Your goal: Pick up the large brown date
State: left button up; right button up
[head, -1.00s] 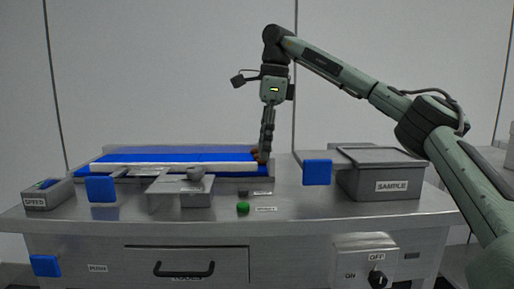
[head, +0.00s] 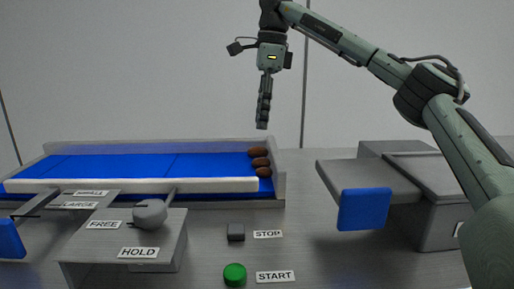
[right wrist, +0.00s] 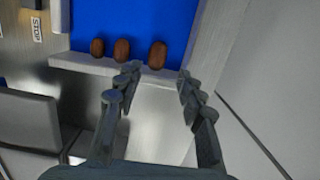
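Three brown dates lie in a row at the right end of the blue belt: a far one (head: 257,152), a middle one (head: 261,162) and a near one (head: 263,172). In the right wrist view the rightmost date (right wrist: 157,54) looks largest, beside a middle one (right wrist: 122,50) and a left one (right wrist: 97,47). My right gripper (head: 263,120) hangs pointing down, its tips above the dates in the head view. In the right wrist view the gripper (right wrist: 158,78) is open and empty, with the largest date beyond the gap between its fingers. My left gripper is not in view.
The belt (head: 130,167) has a pale front rail (head: 130,186). In front are a lever knob (head: 149,214), a dark stop button (head: 236,232) and a green start button (head: 235,274). A grey box (head: 430,225) and a blue flap (head: 363,209) stand at right.

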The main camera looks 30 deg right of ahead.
aim_at(258, 153)
jog(key=f, duration=0.5)
jog(key=a+f, duration=0.1)
jog(key=f, duration=0.1)
jog(key=shift+f, duration=0.25)
jog(key=shift+c, duration=0.6)
jog(key=c, duration=0.5)
